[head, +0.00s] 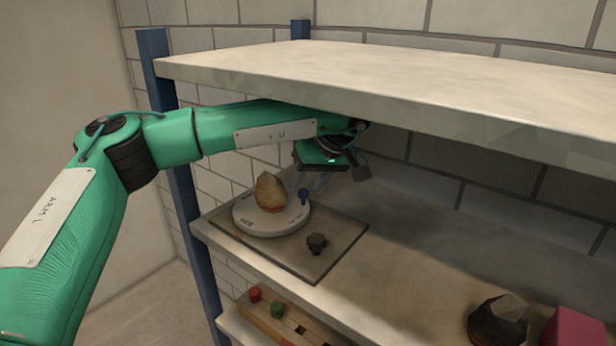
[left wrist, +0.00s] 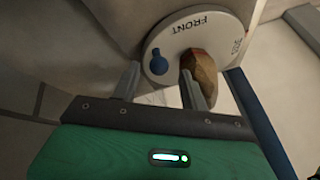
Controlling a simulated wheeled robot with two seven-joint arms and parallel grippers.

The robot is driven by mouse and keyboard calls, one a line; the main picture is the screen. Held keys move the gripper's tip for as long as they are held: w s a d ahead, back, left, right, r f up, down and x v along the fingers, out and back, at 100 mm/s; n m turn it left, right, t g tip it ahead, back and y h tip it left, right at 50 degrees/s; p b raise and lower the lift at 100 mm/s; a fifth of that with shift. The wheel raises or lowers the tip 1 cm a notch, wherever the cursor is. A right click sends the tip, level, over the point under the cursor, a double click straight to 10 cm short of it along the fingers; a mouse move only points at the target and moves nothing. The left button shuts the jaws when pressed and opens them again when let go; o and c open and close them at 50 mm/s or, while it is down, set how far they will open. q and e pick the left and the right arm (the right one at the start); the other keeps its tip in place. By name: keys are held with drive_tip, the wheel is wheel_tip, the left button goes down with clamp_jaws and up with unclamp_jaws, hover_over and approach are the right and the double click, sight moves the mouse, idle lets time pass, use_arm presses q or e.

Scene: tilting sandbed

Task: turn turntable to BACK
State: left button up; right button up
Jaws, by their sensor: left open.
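The turntable (head: 243,217) is a round pale disc on a grey plate on the middle shelf; it also shows in the left wrist view (left wrist: 222,52). A brown faceted stone (head: 270,190) stands on it. A blue peg (head: 303,196) rises near its rim, beside the word FRONT in the left wrist view. Other rim lettering is too small to read surely. My left gripper (head: 311,182) is open and empty, above and behind the peg. In the left wrist view its fingers (left wrist: 161,72) are either side of the peg, the right one overlapping the stone. My right gripper is not in view.
A dark knob (head: 316,242) sits on the plate (head: 318,265). The upper shelf (head: 400,85) hangs close above my left arm. A dark rock (head: 497,322) and pink block (head: 575,328) lie at the shelf's right. A wooden block with colored pegs (head: 285,325) is below.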

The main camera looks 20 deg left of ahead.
use_arm(q)
drive_tip(key=shift+a+f, duration=0.1)
drive_tip(key=shift+f, duration=0.45)
clamp_jaws()
drive_tip(key=shift+w, duration=0.1)
